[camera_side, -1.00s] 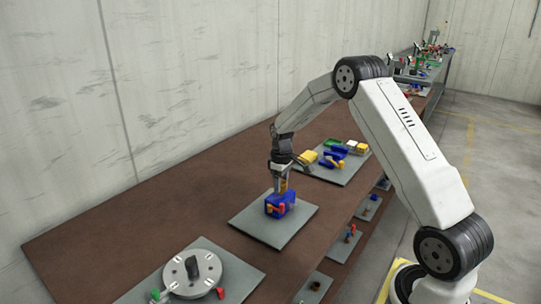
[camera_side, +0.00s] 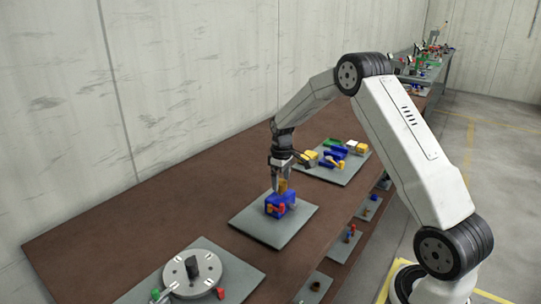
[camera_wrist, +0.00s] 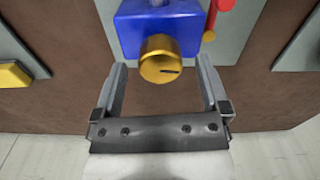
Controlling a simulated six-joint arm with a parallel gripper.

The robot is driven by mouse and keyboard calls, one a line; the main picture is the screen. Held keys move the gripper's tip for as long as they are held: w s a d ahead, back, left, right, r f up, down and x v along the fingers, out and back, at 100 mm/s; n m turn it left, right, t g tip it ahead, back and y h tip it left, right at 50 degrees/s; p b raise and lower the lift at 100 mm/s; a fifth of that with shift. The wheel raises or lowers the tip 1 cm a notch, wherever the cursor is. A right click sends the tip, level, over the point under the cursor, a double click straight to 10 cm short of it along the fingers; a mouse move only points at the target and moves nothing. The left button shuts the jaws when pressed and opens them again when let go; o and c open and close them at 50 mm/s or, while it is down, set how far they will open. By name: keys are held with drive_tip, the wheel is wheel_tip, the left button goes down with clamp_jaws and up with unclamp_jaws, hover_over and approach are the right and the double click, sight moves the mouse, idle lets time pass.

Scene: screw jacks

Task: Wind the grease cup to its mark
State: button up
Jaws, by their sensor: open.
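The grease cup is a short brass-gold knob on a blue block. In the wrist view the grease cup (camera_wrist: 165,64) shows its round face with a short dark line toward the right. The blue block (camera_wrist: 150,25) is just behind it; in the side view the block (camera_side: 279,203) sits on a grey plate. My gripper (camera_side: 282,180) points down over the block in the side view, at the cup. In the wrist view my gripper (camera_wrist: 162,67) is open, one finger left and one right of the cup, with gaps on both sides. I cannot make out a separate target mark.
A red part (camera_wrist: 211,20) sticks out beside the block, right of the cup. The grey plate (camera_side: 258,223) lies on the brown bench (camera_side: 150,215). A round grey disc fixture (camera_side: 212,272) stands front left. Another plate (camera_side: 341,174) with coloured parts lies behind. Bare bench lies left.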

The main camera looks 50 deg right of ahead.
sight(281, 182)
drive_tip(key=shift+r, duration=3.1)
drive_tip(key=s+a+f+t, duration=0.1)
drive_tip(key=s+a, duration=0.8)
drive_tip(key=a, duration=0.2)
drive_tip(key=s+a+m+t, duration=0.1)
drive_tip(key=s+a, duration=0.8)
drive_tip(key=a, duration=0.3)
drive_tip(key=shift+s+f+t, duration=0.3)
drive_tip(key=shift+s+f, duration=0.05)
